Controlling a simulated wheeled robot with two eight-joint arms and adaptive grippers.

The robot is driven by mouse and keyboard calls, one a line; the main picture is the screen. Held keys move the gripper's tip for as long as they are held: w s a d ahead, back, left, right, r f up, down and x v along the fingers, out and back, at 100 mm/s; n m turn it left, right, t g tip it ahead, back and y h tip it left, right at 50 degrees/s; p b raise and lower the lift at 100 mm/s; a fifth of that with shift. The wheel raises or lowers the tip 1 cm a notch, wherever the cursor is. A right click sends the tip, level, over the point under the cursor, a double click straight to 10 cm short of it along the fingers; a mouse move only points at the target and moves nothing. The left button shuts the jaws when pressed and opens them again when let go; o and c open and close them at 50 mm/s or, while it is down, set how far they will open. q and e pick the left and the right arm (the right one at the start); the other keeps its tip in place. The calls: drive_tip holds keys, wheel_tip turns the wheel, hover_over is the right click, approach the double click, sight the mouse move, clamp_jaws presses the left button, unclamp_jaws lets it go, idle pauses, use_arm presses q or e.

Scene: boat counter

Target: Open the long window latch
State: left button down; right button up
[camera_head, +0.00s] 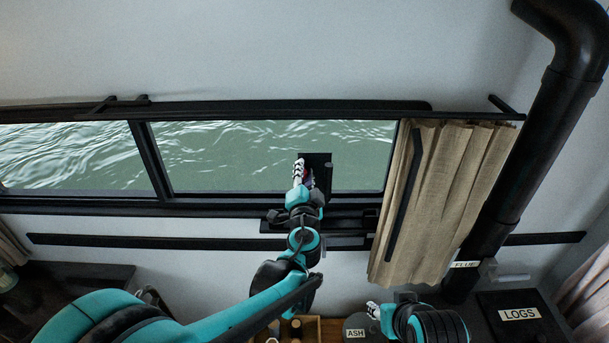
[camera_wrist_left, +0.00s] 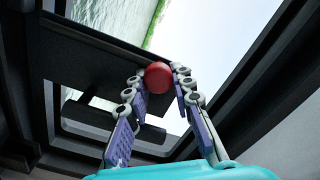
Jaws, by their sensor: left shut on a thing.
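The window (camera_head: 230,150) has a black frame and shows green water outside. A dark upright plate (camera_head: 323,168), which looks like part of the latch, stands in front of the pane at its lower right. A red knob (camera_wrist_left: 158,76) sits between the fingertips of my left gripper (camera_wrist_left: 158,80) in the left wrist view. The left gripper (camera_head: 300,170) is shut on the knob; its arm covers much of the latch's lower part in the head view. My right gripper (camera_head: 372,308) is low, beside the ASH container, and its jaw state is unclear.
A beige curtain (camera_head: 440,200) hangs right of the window, with a black flue pipe (camera_head: 530,160) beyond it. A black rail (camera_head: 130,243) runs along the wall below the sill. A LOGS box (camera_head: 519,314) and an ASH container (camera_head: 356,330) stand at lower right.

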use_arm(q)
drive_tip(key=c, duration=1.3)
unclamp_jaws()
drive_tip(key=shift+a+f, duration=0.1)
drive_tip(key=s, duration=1.2)
